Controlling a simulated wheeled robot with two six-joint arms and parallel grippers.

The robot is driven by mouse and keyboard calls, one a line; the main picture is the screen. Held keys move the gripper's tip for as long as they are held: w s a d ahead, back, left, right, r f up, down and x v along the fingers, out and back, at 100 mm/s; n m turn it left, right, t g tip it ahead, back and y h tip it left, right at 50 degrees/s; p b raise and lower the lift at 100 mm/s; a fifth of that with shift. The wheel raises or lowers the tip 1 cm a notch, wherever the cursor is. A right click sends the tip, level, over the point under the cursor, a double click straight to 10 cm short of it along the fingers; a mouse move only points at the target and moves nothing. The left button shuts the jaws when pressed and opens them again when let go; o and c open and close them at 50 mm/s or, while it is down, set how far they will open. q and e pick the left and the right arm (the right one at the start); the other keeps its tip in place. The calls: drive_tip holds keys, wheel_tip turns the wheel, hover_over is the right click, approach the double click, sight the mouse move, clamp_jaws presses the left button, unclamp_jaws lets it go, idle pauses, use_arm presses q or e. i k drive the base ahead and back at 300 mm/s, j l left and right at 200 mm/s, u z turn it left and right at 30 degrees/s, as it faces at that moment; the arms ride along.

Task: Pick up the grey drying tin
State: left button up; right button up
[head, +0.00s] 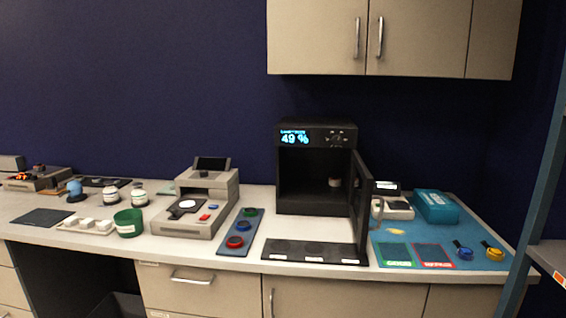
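I cannot pick out the grey drying tin with certainty. A small pale object (335,182) stands inside the black cabinet (288,198), at the right of its floor; it is too small to tell whether it is a tin. The cabinet door (361,205) is swung open toward the front right, and its display reads 49 %. A small pale disc (186,204) lies on a black plate at the grey instrument (218,186) to the left. Neither of my grippers is in view.
A black mat (314,252) lies before the cabinet. A slate strip (226,248) carries red, blue and green round pieces. A green cup (128,222) and white blocks (87,224) stand left. A blue mat (471,228) lies right, under a teal box (435,206). Cupboards (393,38) hang above.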

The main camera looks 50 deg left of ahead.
sight(40, 168)
drive_tip(key=u, duration=3.05)
drive_tip(key=i+j+u, duration=0.15)
drive_tip(key=i+u, duration=0.15)
drive_tip(key=i+j+u, duration=0.2)
drive_tip(key=i+u, duration=0.3)
drive_tip(key=i, duration=0.35)
drive_tip(key=i+l+u, duration=0.1)
drive_tip(key=i+u, duration=0.4)
drive_tip(key=i, duration=0.35)
drive_tip(key=i+z, duration=0.2)
drive_tip(key=i, duration=0.35)
drive_tip(key=i+j+z, duration=0.1)
drive_tip(key=i+z, duration=0.15)
drive_tip(key=i, duration=0.3)
drive_tip(key=i+j+z, duration=0.2)
drive_tip(key=i, duration=0.35)
drive_tip(key=i+j+z, duration=0.1)
drive_tip(key=i+z, duration=0.2)
drive_tip(key=z, duration=0.15)
drive_tip(key=i+j+z, duration=0.15)
drive_tip(key=z, duration=0.35)
drive_tip(key=i+j+z, duration=0.3)
drive_tip(key=z, duration=0.15)
drive_tip(key=i+j+z, duration=0.15)
drive_tip(key=j+z, duration=0.3)
drive_tip(key=l, duration=0.1)
